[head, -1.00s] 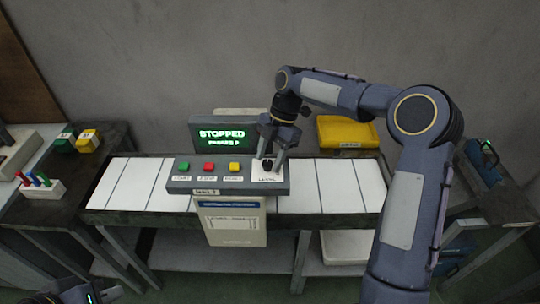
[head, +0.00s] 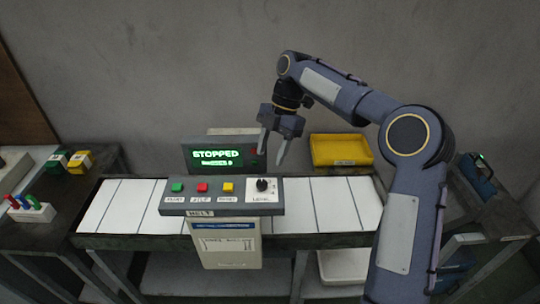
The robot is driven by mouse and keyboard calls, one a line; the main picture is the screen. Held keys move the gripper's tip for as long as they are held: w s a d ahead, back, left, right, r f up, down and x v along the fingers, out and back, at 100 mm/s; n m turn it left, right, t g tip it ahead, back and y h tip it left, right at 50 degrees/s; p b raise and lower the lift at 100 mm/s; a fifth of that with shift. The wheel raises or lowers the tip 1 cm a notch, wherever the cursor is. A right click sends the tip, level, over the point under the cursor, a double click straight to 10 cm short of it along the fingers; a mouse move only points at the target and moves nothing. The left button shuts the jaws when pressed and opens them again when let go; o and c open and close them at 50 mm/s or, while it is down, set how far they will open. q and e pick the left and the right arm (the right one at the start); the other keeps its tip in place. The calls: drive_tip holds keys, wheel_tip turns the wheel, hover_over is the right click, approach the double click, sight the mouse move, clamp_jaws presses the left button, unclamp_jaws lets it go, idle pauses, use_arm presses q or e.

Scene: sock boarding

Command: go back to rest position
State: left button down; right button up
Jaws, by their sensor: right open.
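My right gripper (head: 271,160) is open and empty. It hangs above the right end of the control panel (head: 222,209), clear of the black knob (head: 263,185) on its white plate. My right arm reaches in from the lower right. The panel also carries a green button (head: 177,187), a red button (head: 202,187) and a yellow button (head: 227,187). The screen (head: 216,158) behind it reads STOPPED in green, with a smaller line that is too blurred to read. My left gripper does not show.
The white-slatted conveyor (head: 327,205) runs behind the panel. A yellow bin (head: 341,150) stands behind it at the right. A rack of coloured pegs (head: 32,211) and small green and yellow boxes (head: 80,161) are at the left. A blue device (head: 477,176) sits at the far right.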

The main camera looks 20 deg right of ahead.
drive_tip(key=shift+s+r, duration=0.1)
drive_tip(key=s+d+r+m+t+h, duration=0.1)
drive_tip(key=s+d+r+m+t, duration=0.1)
drive_tip(key=s+m, duration=0.5)
drive_tip(key=s+d+r+m+t, duration=0.1)
drive_tip(key=s+r+m+t, duration=0.1)
drive_tip(key=s+m, duration=0.55)
drive_tip(key=s+f+m+t, duration=0.2)
drive_tip(key=s+f+m, duration=0.2)
drive_tip(key=s, duration=0.3)
drive_tip(key=s+f+m+t+y, duration=0.1)
drive_tip(key=s+f+m, duration=0.2)
drive_tip(key=s+m, duration=0.4)
drive_tip(key=shift+s+a+f+t, duration=0.25)
drive_tip(key=shift+s+f+t, duration=0.15)
drive_tip(key=shift+s, duration=0.35)
